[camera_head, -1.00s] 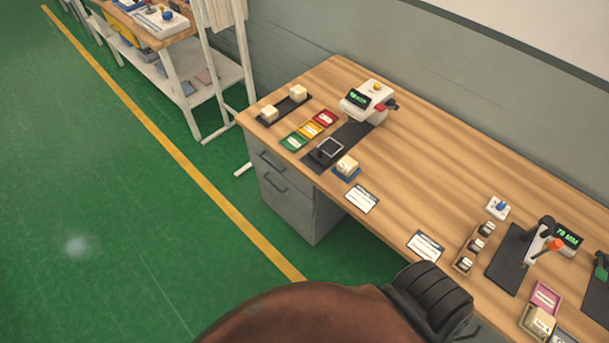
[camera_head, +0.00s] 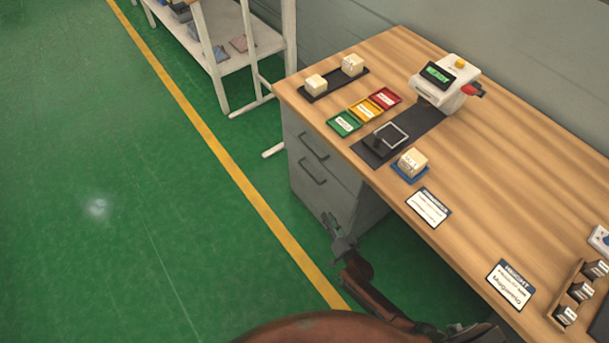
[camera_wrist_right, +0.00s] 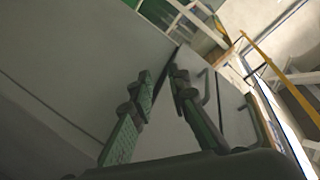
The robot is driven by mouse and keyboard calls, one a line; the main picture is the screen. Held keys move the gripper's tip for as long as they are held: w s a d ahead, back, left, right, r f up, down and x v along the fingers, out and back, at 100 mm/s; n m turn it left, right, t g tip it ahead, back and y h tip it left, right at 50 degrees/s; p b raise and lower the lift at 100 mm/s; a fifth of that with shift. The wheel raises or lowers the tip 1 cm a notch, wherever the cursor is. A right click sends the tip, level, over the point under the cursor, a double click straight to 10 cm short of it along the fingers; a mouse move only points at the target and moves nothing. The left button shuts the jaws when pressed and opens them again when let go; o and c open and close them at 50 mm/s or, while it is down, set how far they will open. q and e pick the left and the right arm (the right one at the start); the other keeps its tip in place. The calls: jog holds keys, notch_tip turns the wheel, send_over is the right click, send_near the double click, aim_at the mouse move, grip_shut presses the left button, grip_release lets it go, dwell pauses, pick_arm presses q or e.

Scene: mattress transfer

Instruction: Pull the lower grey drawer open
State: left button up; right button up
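The grey drawer cabinet stands under the left end of the wooden table, with both drawers closed. The lower grey drawer (camera_head: 325,192) has a bar handle (camera_head: 312,172), which also shows in the right wrist view (camera_wrist_right: 206,86). The upper drawer (camera_head: 305,137) is just below the tabletop. My right gripper (camera_head: 334,222) is low by the cabinet's front right corner, below and to the right of the lower handle, apart from it. In the right wrist view its two fingers (camera_wrist_right: 162,76) are open with nothing between them. My left gripper is out of view.
The tabletop (camera_head: 480,180) above carries a scale (camera_head: 443,85), coloured trays, blocks and cards. A white shelf rack (camera_head: 245,50) stands behind on the left. The green floor (camera_head: 190,240) in front of the drawers is clear.

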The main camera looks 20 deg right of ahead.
aim_at(309, 173)
jog(key=w+a+r+m+t+b, duration=0.1)
jog(key=w+r+b, duration=0.1)
jog(key=w, duration=0.3)
jog(key=w+a+r+m+t+h+b, duration=0.1)
jog(key=w+r+m+t+b, duration=0.1)
jog(key=w+r, duration=0.2)
jog(key=w+r+m+t+b, duration=0.1)
jog(key=w+r+m+b, duration=0.1)
jog(key=w, duration=0.4)
jog(key=shift+w+a+r+h+b, duration=0.15)
jog(key=shift+w+a+r+b, duration=0.1)
jog(key=shift+r, duration=0.15)
jog(key=shift+w+a+r+h+b, duration=0.1)
jog(key=shift+a+r+h+b, duration=0.1)
jog(key=shift+r, duration=0.2)
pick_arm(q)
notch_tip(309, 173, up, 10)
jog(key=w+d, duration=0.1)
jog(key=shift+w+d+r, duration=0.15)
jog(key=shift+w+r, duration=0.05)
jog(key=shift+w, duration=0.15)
pick_arm(e)
jog(key=shift+w+r, duration=0.25)
jog(key=shift+w, duration=0.4)
jog(key=shift+c, duration=0.4)
grip_shut()
